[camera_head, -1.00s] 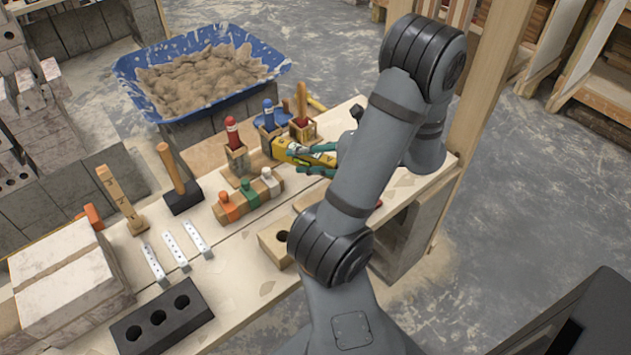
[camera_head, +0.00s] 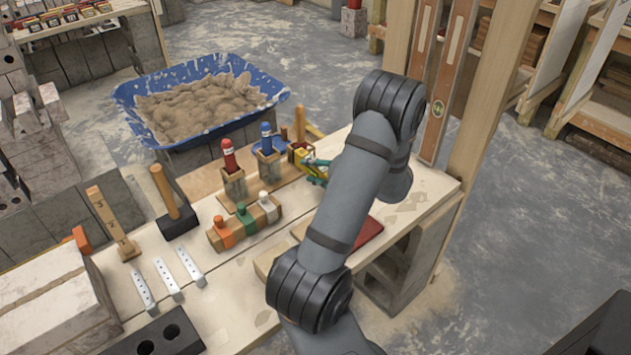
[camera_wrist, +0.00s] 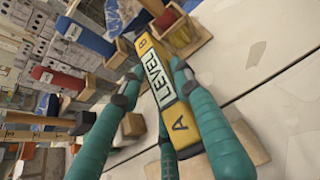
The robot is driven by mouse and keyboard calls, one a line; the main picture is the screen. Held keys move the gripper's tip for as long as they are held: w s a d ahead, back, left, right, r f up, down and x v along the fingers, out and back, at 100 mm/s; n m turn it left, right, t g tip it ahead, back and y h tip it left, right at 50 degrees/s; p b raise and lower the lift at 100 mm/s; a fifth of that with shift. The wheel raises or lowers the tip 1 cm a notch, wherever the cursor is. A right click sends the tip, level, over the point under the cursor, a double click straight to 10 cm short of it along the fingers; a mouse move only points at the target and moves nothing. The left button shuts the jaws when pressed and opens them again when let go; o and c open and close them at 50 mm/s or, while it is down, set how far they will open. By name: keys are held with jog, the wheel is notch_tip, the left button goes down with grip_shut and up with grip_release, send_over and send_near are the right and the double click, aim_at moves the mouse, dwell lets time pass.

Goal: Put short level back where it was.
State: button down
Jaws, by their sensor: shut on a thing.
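The short level is a yellow bar marked "LEVEL" and "A". In the wrist view the level (camera_wrist: 163,82) runs lengthwise between the teal fingers of my gripper (camera_wrist: 157,76), which is shut on it. In the head view the level (camera_head: 301,160) shows only in part, at the back of the bench beside a small wooden holder; my arm hides the rest. My gripper (camera_head: 317,172) is there too, partly hidden. I cannot tell whether the level touches the bench or the holder.
A red-topped tool (camera_head: 228,156) and a blue-topped one (camera_head: 266,140) stand in wooden holders left of the gripper. A block with orange, green and white bottles (camera_head: 245,223) lies in front. A red flat piece (camera_head: 368,233) lies right of my arm.

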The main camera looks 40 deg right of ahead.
jog(key=shift+f+b, duration=0.45)
jog(key=shift+f, duration=1.5)
jog(key=shift+f+b, duration=0.35)
jog(key=c, duration=1.3)
grip_release()
jog(key=shift+o, duration=0.2)
jog(key=shift+r, duration=0.1)
jog(key=shift+r+p, duration=0.3)
jog(key=shift+p, duration=0.1)
jog(key=p+v, duration=0.1)
jog(key=v, duration=1.1)
jog(key=shift+f, duration=0.1)
